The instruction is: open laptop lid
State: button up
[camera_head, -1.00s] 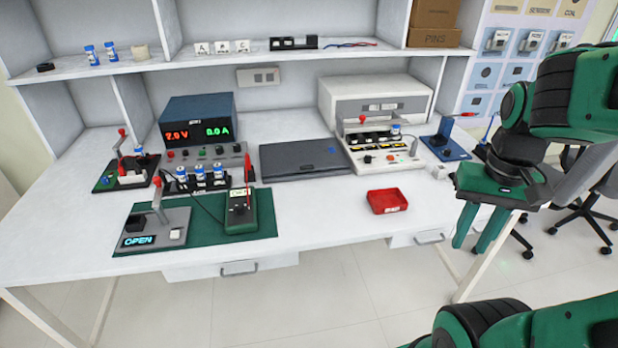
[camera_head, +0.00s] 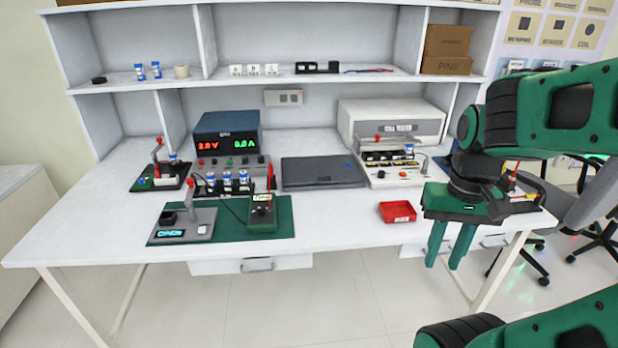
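The laptop (camera_head: 322,173) is a flat dark grey slab on the white table, with its lid closed. It lies between the power supply and the battery tester. My gripper (camera_head: 441,262) is at the right, in front of the table's right part, with its two green fingers pointing down. The fingers are apart with nothing between them. The gripper is well to the right of the laptop and nearer to me, not touching it.
A red tray (camera_head: 397,212) lies between laptop and gripper. A power supply (camera_head: 227,140) stands left of the laptop, a battery tester (camera_head: 392,165) right. A green mat (camera_head: 285,222) with a meter (camera_head: 262,212) lies in front. White table (camera_head: 340,222) is bare before the laptop.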

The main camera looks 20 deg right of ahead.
aim_at(328, 168)
jog(key=u, duration=0.05)
jog(key=i, duration=1)
jog(key=z, duration=0.05)
